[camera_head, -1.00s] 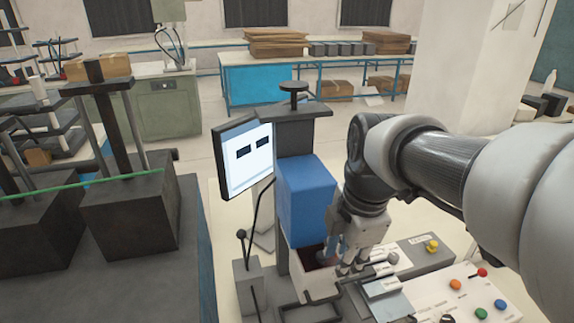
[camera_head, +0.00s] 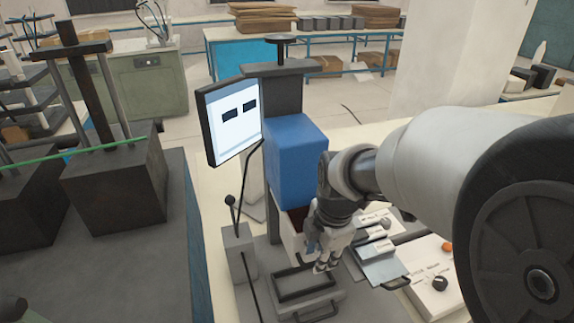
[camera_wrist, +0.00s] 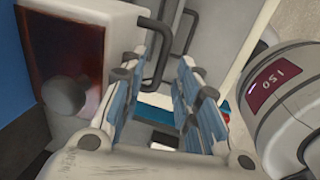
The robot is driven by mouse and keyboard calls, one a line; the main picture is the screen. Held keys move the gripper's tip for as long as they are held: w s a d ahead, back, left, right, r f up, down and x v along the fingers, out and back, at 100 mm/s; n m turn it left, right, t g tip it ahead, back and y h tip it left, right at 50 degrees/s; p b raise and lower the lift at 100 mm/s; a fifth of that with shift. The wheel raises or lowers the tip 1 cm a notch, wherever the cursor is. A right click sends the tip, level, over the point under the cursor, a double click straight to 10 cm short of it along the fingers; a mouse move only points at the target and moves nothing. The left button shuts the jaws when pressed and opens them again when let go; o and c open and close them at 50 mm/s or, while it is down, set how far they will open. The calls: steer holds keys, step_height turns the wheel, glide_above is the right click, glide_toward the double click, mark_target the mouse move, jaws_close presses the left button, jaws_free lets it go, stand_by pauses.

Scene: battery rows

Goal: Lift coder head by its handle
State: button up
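The coder head appears as a blue block (camera_head: 298,160) on a dark column, with a pale lower housing (camera_head: 291,238) and a dark red window. In the wrist view the pale housing (camera_wrist: 121,18) and red window (camera_wrist: 62,38) are at the left. A black bar handle (camera_wrist: 163,50) sticks out from the housing. My gripper (camera_head: 325,268) is beside the front of the housing, pointing down. In the wrist view my gripper (camera_wrist: 167,62) has its blue-padded fingers apart, with a gap between them. The handle is near the left fingertip; I cannot tell whether they touch.
A lit screen (camera_head: 235,120) stands left of the column. A lever box (camera_head: 240,260) and a dark frame (camera_head: 304,284) are below. A panel with knobs (camera_head: 438,286) and small trays (camera_head: 380,266) lie to the right. A white cylinder marked 150 (camera_wrist: 286,95) is close at right.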

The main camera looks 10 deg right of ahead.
steer(key=shift+w+f, duration=0.1)
steer(key=shift+f, duration=0.55)
steer(key=shift+c, duration=0.5)
jaws_close()
